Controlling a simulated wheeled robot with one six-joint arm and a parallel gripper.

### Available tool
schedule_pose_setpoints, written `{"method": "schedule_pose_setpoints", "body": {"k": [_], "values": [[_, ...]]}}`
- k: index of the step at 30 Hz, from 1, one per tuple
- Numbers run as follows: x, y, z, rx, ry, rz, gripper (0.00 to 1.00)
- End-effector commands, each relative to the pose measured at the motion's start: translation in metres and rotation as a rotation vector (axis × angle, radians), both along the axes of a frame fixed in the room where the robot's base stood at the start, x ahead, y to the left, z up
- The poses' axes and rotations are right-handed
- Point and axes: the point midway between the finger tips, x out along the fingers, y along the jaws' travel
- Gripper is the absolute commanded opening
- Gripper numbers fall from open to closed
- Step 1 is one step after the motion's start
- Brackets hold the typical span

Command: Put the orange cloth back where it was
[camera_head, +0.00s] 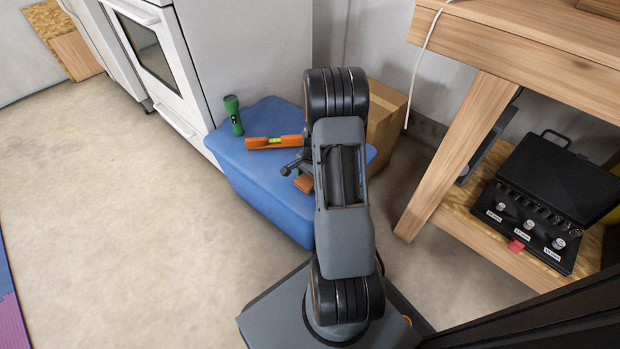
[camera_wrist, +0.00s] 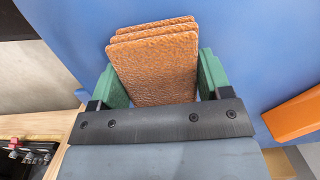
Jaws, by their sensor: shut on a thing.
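The orange cloth (camera_wrist: 158,65) looks like a folded, layered stack with a rough texture in the wrist view. My gripper (camera_wrist: 155,88) is shut on it, with a green finger along each side. In the head view a small orange part of the cloth (camera_head: 304,183) shows beside my arm, over the blue bin (camera_head: 260,172). My arm hides most of my gripper there. The blue surface lies behind the cloth in the wrist view; I cannot tell whether the cloth touches it.
On the blue lid are an orange level (camera_head: 274,142) and a green flashlight (camera_head: 233,115). A cardboard box (camera_head: 386,115) stands behind my arm. A wooden workbench (camera_head: 462,150) with a black case (camera_head: 545,190) on its lower shelf is at right.

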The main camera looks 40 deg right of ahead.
Motion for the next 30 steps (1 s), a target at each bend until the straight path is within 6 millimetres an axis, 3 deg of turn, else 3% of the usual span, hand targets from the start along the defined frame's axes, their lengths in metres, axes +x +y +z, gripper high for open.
{"method": "schedule_pose_setpoints", "body": {"k": [5,6,13,25,30], "values": [[0.0,0.0,-0.007,0.0,0.0,0.0,0.46],[0.0,0.0,-0.007,0.0,0.0,0.0,0.74],[-0.002,-0.001,-0.009,0.001,0.005,-0.001,0.96],[-0.005,-0.001,-0.01,0.004,0.011,-0.003,0.97],[-0.005,-0.001,0.002,0.004,0.01,-0.002,0.97]]}}
